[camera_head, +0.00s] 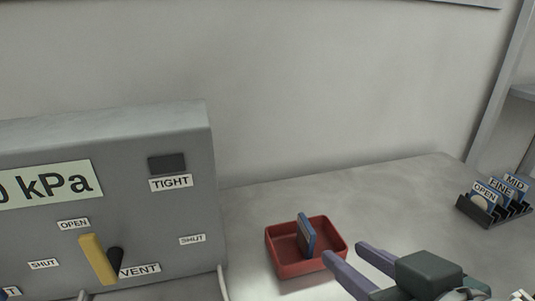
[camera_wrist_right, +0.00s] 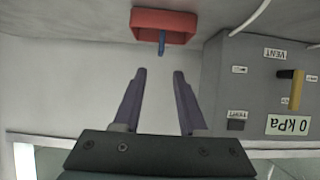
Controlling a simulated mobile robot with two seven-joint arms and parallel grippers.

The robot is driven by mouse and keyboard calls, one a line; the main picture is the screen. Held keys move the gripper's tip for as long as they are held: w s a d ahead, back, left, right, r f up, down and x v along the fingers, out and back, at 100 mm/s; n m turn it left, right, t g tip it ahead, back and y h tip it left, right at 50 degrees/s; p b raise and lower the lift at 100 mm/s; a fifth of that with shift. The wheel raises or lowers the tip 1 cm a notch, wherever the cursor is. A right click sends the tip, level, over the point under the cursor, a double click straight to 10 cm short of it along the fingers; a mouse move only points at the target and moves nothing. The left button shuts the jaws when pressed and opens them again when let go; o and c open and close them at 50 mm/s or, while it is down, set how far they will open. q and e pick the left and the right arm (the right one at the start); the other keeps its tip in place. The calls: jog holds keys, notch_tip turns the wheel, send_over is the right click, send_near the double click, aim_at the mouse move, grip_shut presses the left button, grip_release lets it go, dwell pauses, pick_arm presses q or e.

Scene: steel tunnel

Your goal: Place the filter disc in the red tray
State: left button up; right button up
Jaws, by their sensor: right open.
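The red tray (camera_head: 292,269) sits on the grey bench right of the panel box. A thin blue-edged disc or plate (camera_head: 306,234) stands tilted inside it; its face is mostly turned away, so I cannot tell its label. In the right wrist view the red tray (camera_wrist_right: 150,17) is at the top, with the blue edge (camera_wrist_right: 162,42) showing from it. My right gripper (camera_head: 350,254) is open and empty, just right of the tray, its fingers pointing toward it. In the wrist view its fingertips (camera_wrist_right: 159,72) are apart from the blue piece. My left gripper is not in view.
A black rack (camera_head: 493,215) holds several blue-framed discs labelled OPEN, FINE and MID at the far right. A grey panel box (camera_head: 130,215) with a yellow handle (camera_head: 97,259) stands at left. The bench behind the tray is clear up to the wall.

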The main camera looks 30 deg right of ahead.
jog(key=s+a+f+n+g+y, duration=0.2)
jog(key=s+a+n+g+y, duration=0.1)
jog(key=s+g, duration=0.5)
jog(key=shift+s+f+n, duration=0.35)
jog(key=shift+s+n, duration=0.45)
jog(key=shift+s, duration=0.05)
jog(key=shift+a, duration=0.1)
